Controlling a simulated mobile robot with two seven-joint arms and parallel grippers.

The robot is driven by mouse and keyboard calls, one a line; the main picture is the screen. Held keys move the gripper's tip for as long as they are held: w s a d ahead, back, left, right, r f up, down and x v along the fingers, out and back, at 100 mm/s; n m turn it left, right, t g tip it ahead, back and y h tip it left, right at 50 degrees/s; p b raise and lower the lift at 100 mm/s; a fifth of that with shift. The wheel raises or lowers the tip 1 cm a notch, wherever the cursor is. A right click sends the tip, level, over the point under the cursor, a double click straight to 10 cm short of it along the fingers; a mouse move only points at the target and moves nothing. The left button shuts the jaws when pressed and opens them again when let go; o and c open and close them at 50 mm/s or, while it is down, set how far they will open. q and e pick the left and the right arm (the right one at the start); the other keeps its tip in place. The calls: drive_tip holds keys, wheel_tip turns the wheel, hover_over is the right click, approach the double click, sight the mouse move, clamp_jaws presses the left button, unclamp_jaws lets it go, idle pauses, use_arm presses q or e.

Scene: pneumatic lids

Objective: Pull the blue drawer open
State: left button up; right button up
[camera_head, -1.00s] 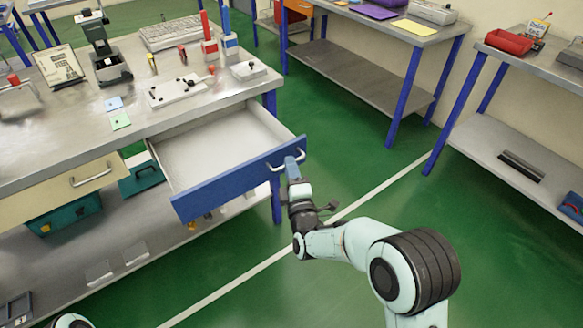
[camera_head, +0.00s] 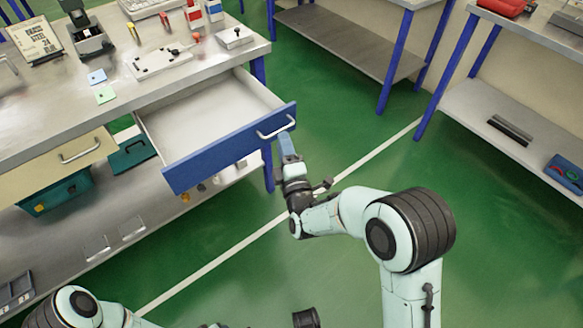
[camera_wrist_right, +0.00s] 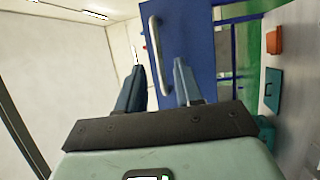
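The blue drawer (camera_head: 225,153) stands pulled out from under the workbench, its pale, empty inside showing in the head view. Its silver handle (camera_head: 277,127) is on the right part of the blue front. My right gripper (camera_head: 286,146) is just below and in front of the handle. In the right wrist view the blue front (camera_wrist_right: 190,45) and the handle (camera_wrist_right: 157,55) lie ahead of my right gripper (camera_wrist_right: 158,75). Its two blue fingers are apart, with the handle in line with the gap and not clamped. Part of my left arm shows at the lower left; its gripper is not visible.
The workbench (camera_head: 125,90) holds several tools and small boxes. A cream drawer (camera_head: 60,160) is shut to the left, above teal bins (camera_head: 55,195). Another bench with a lower shelf (camera_head: 345,45) stands behind. Green floor is free to the right of the drawer.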

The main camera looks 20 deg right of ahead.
use_arm(q)
drive_tip(key=shift+s+d+r+p, duration=0.3)
drive_tip(key=shift+s+d+r, duration=0.1)
drive_tip(key=shift+s, duration=0.25)
use_arm(e)
drive_tip(key=s+f, duration=0.1)
drive_tip(key=s, duration=0.9)
drive_tip(key=shift+a+f, duration=0.25)
drive_tip(key=shift+f, duration=0.05)
use_arm(q)
drive_tip(key=shift+a, duration=0.1)
use_arm(e)
drive_tip(key=shift+f, duration=0.1)
